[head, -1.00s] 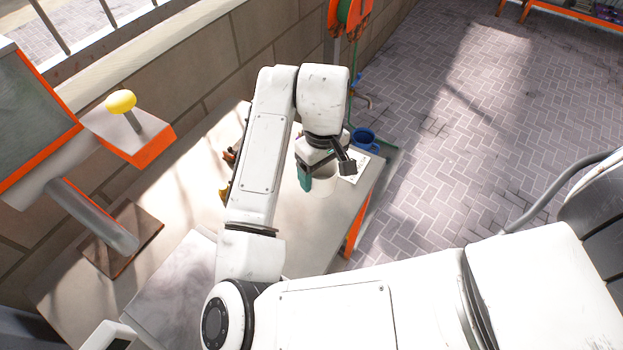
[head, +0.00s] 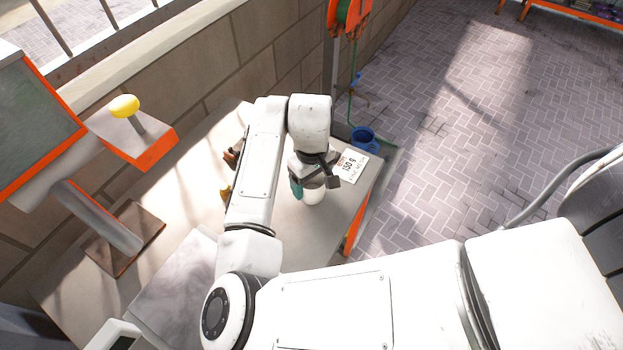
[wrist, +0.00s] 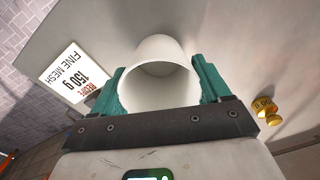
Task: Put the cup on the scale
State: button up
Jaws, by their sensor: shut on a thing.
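The white cup (head: 314,197) is under my gripper (head: 314,185) over the grey worktable, left of the recipe card. In the wrist view the cup (wrist: 158,70) sits between the two teal fingers of my gripper (wrist: 162,85), which is shut on it. I look into its open mouth, and the inside that shows looks empty. Whether its base touches the table cannot be told. A white device with a dark display, which looks like the scale (head: 110,334), is cut off at the bottom left of the head view.
A recipe card (head: 352,166) reading 150 g lies near the table's right edge. Brass-coloured weights (head: 225,191) lie left of my arm; one also shows in the wrist view (wrist: 268,113). A machine with a yellow knob (head: 124,105) stands at left. A blue container (head: 363,138) is beyond the table.

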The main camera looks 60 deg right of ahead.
jog(key=o, duration=1)
